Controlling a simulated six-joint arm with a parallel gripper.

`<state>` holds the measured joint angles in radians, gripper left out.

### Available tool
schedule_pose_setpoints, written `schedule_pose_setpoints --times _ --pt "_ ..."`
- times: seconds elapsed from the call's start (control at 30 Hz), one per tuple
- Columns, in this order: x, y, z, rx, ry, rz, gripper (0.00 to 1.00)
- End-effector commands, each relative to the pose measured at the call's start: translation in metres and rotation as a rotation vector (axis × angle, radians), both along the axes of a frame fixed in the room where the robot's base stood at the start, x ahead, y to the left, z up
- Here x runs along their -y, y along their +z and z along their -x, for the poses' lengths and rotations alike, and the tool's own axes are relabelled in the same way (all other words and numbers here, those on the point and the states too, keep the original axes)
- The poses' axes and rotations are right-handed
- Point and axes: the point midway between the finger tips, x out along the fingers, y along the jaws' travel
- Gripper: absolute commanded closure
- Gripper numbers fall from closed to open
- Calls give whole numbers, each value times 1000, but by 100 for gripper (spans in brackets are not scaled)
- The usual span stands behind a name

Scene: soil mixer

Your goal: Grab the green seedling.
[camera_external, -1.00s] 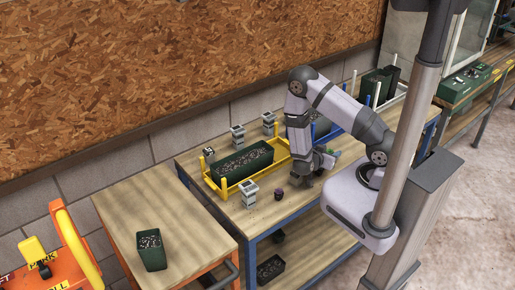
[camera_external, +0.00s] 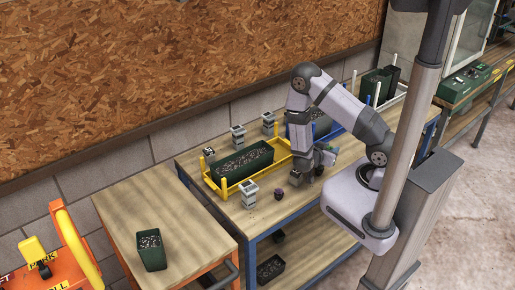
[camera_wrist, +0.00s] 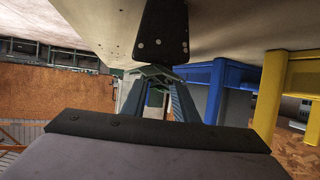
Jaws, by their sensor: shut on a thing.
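In the external view the seedling is too small and too covered by the gripper to make out clearly.
A small dark purple pot (camera_external: 279,195) stands left of my gripper. A yellow rack (camera_external: 224,192) holds a long green planter (camera_external: 240,163) of soil. Grey-white blocks (camera_external: 249,196) stand around it. A dark green pot (camera_external: 151,252) sits on the left table.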

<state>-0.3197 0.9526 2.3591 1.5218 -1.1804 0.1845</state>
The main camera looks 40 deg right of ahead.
Motion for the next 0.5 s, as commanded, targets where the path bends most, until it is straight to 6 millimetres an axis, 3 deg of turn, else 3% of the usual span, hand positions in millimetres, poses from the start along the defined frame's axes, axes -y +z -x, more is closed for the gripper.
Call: schedule_pose_setpoints --times 0.5 --pt "0 62 0 3 0 -1 95"
